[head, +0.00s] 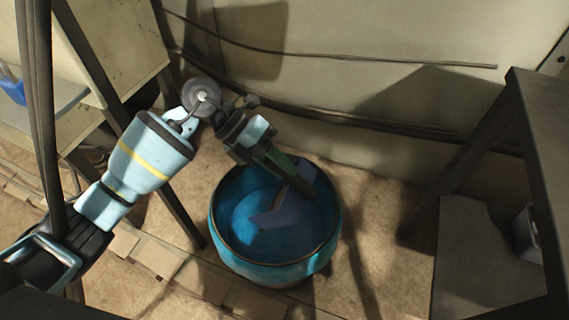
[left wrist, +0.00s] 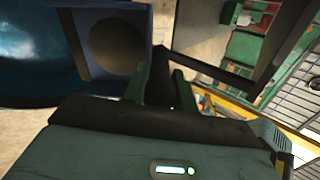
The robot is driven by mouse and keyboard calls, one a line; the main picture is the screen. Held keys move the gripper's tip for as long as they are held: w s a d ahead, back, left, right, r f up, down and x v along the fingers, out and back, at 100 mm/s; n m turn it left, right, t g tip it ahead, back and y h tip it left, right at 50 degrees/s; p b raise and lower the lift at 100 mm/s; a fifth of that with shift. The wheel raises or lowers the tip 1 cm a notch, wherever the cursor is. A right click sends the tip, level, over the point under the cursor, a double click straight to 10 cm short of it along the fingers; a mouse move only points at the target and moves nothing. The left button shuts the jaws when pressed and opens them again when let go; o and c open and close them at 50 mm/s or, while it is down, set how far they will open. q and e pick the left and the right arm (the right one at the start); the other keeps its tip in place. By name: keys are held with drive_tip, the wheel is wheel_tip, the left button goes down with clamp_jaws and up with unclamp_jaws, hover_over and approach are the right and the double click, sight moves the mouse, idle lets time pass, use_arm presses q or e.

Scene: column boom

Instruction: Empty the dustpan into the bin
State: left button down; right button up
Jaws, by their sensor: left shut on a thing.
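The bin (head: 327,245) is a round blue tub with a dark rim, standing on the floor in the middle of the head view. It also shows at the upper left of the left wrist view (left wrist: 35,60). The dark blue dustpan (head: 283,212) hangs tilted over the bin's opening; I cannot tell whether it touches the inside. In the left wrist view the dustpan (left wrist: 88,62) shows beside the bin, with a dark round patch by it. My left gripper (head: 284,164) is shut on the dustpan, above the bin's far rim. No loose dirt can be made out. My right gripper is out of view.
A dark-legged table (head: 540,130) stands at the right, with a grey box-like surface (head: 480,255) below it. A shelf unit (head: 115,45) stands at the left. Cables run along the wall behind the bin. Bare floor lies between bin and table.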

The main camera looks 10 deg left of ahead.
use_arm(q)
drive_tip(key=shift+w+a+r+h+b, duration=0.1)
drive_tip(key=shift+w+a+h+b, duration=0.1)
drive_tip(key=shift+a+h, duration=0.3)
drive_tip(key=shift+w+a+h+b, duration=0.1)
drive_tip(key=shift+a+h+b, duration=0.1)
drive_tip(key=shift+a, duration=0.5)
drive_tip(key=shift+w+a+r+h+b, duration=0.1)
drive_tip(key=shift+a+h+b, duration=0.25)
drive_tip(key=shift+a+h, duration=0.25)
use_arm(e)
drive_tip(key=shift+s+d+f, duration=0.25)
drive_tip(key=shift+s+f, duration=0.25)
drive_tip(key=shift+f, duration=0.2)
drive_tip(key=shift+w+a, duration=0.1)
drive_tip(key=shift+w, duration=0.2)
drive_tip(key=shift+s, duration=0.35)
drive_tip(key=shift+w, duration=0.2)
